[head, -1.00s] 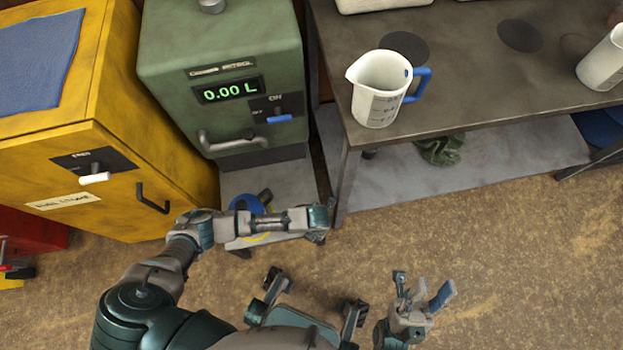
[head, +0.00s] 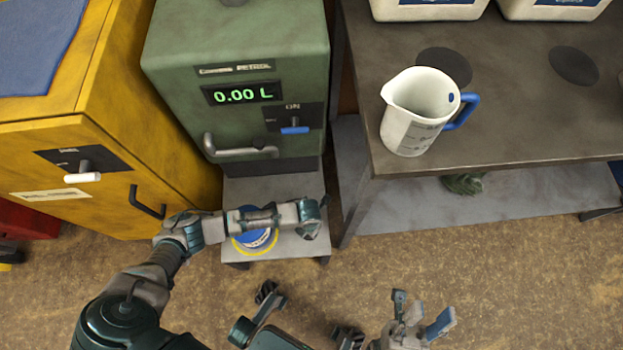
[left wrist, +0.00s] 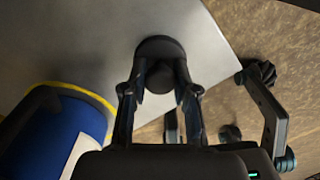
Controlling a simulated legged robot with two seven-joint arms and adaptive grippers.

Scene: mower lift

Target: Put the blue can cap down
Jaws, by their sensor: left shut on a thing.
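My left gripper (head: 312,218) is above the right part of the grey stand (head: 290,247) in front of the green dispenser. In the left wrist view its fingers (left wrist: 160,85) are shut on a dark round cap (left wrist: 158,48). I cannot tell whether the cap touches the stand. The blue can (head: 255,238) is inside a yellow ring on the stand, partly hidden under my left forearm. It also shows at the lower left of the left wrist view (left wrist: 48,140), beside the gripper. My right gripper (head: 421,312) is open and empty, low over the floor.
The green petrol dispenser (head: 235,60) reads 0.00 L and stands behind the stand. A yellow cabinet (head: 100,140) is to the left. A dark workbench (head: 520,120) to the right holds a white jug (head: 415,115) with a blue handle and white containers (head: 430,8).

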